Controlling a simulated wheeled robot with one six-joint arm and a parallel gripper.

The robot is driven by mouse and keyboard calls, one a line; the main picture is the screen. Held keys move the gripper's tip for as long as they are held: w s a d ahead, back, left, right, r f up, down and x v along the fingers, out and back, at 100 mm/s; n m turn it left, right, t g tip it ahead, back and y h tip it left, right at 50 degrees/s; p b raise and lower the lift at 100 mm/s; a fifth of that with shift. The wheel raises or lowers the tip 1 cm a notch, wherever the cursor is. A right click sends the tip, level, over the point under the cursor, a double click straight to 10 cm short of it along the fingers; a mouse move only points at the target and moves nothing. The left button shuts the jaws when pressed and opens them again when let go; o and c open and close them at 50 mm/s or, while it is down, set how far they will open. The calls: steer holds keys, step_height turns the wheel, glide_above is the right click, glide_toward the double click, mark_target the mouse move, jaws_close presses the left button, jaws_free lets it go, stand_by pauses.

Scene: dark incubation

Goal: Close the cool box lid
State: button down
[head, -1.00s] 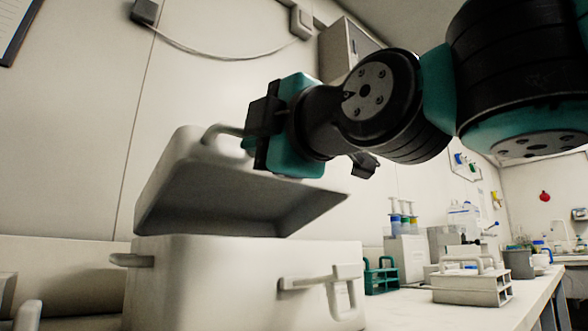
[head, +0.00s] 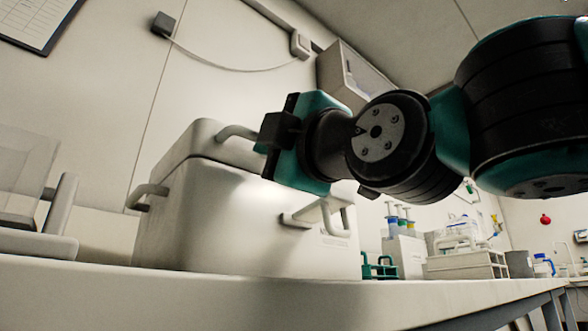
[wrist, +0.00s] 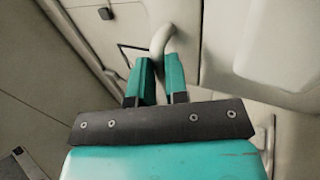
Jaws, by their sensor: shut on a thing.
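The cool box (head: 250,225) is a white box on the bench, left of centre in the head view. Its lid (head: 185,148) lies low over the box, its edge at or close to the rim. The arm hides the lid's right part, so I cannot tell if it is flush all round. A curved lid handle (head: 235,131) stands up from the lid and also shows in the wrist view (wrist: 163,36). My gripper (wrist: 158,75) is shut on this handle. In the head view my gripper (head: 268,135) is at the lid's upper side.
A front latch-like handle (head: 325,212) and a side handle (head: 148,193) stick out from the box. A green rack (head: 378,268) and a white rack (head: 465,265) stand to the right. A clear-sided item (head: 22,175) stands at the left. The bench front (head: 250,300) is clear.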

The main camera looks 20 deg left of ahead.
steer(key=shift+w+a+f, duration=0.1)
steer(key=shift+a+f, duration=0.2)
steer(key=shift+f, duration=0.3)
steer(key=c, duration=1.1)
jaws_free()
steer(key=shift+r, duration=0.1)
steer(key=shift+d+r, duration=0.1)
steer(key=shift+d, duration=0.05)
